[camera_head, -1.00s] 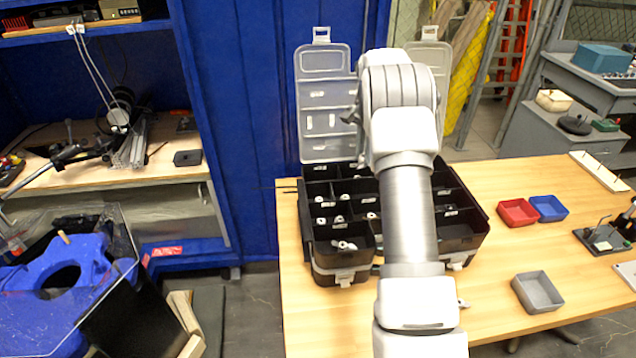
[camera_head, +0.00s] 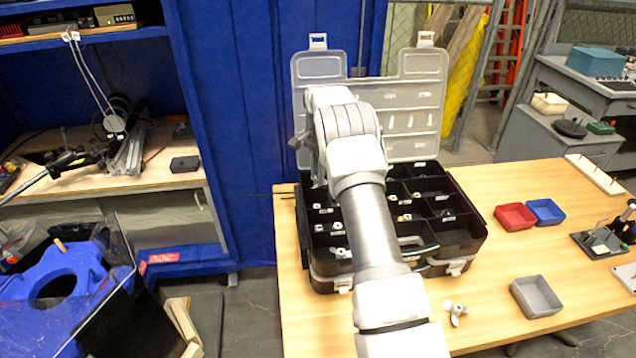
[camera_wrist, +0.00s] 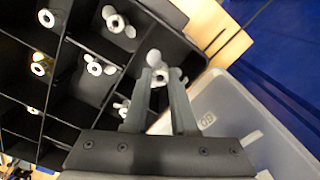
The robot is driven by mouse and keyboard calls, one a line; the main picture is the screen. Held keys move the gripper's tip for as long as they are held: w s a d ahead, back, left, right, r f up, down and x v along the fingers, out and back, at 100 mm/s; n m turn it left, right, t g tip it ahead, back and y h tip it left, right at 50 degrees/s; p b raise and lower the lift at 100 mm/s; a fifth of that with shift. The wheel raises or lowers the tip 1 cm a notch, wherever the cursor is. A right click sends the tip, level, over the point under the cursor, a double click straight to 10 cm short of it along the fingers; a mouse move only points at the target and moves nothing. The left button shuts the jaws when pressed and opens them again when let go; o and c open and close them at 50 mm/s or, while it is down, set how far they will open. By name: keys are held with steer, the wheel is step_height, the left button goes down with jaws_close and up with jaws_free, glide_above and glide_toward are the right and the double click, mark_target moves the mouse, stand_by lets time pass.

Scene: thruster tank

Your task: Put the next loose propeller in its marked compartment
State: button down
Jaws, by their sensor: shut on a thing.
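A black compartment case (camera_head: 462,238) stands open on the table. My gripper (camera_wrist: 157,82) is shut on a small grey propeller (camera_wrist: 155,60) near its fingertips. In the wrist view they are over the case's compartments, near its edge and the clear lid. In the head view my arm hides the gripper and the held propeller. Several propellers lie in compartments, among them one in the wrist view's middle (camera_wrist: 95,68) and one at its top (camera_wrist: 116,24). Another loose propeller (camera_head: 455,312) lies on the table in front of the case. The compartment labels are too small to read.
The case's clear lid (camera_head: 428,88) stands up behind it. A red tray (camera_head: 515,217), a blue tray (camera_head: 546,211) and a grey tray (camera_head: 536,297) sit on the table at right. A blue wall panel is behind the case. Bare table lies between case and trays.

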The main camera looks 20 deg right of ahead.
steer(key=shift+f, duration=1.85)
steer(key=shift+f, duration=0.15)
steer(key=c, duration=0.7)
jaws_free()
steer(key=shift+c, duration=0.2)
